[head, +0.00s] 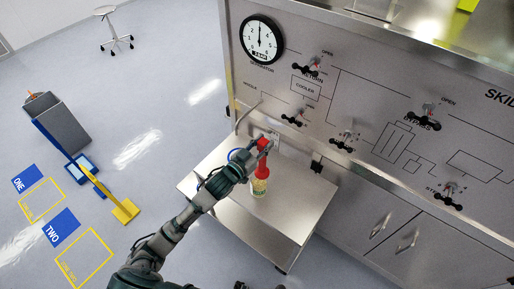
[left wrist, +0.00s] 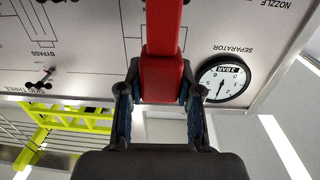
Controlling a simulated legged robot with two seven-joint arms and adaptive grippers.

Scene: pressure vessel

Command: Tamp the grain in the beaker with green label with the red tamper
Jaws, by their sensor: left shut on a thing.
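My left gripper (head: 256,148) is shut on the red tamper (head: 262,168), which also fills the middle of the left wrist view (left wrist: 162,75). The left gripper shows at the lower middle of the left wrist view (left wrist: 162,98), one finger on each side of the red handle. In the head view the tamper points down at the beaker (head: 259,187), which stands on the steel table and holds yellowish grain. The tamper's lower end is at the beaker's mouth; how far inside cannot be told. The label's green is too small to make out clearly. My right gripper does not show clearly.
The steel side table (head: 285,215) stands against the panel skid, with bare top around the beaker. A blue-rimmed thing (head: 235,155) is partly hidden behind my left gripper. The panel carries a gauge (head: 262,39) and several black valve handles.

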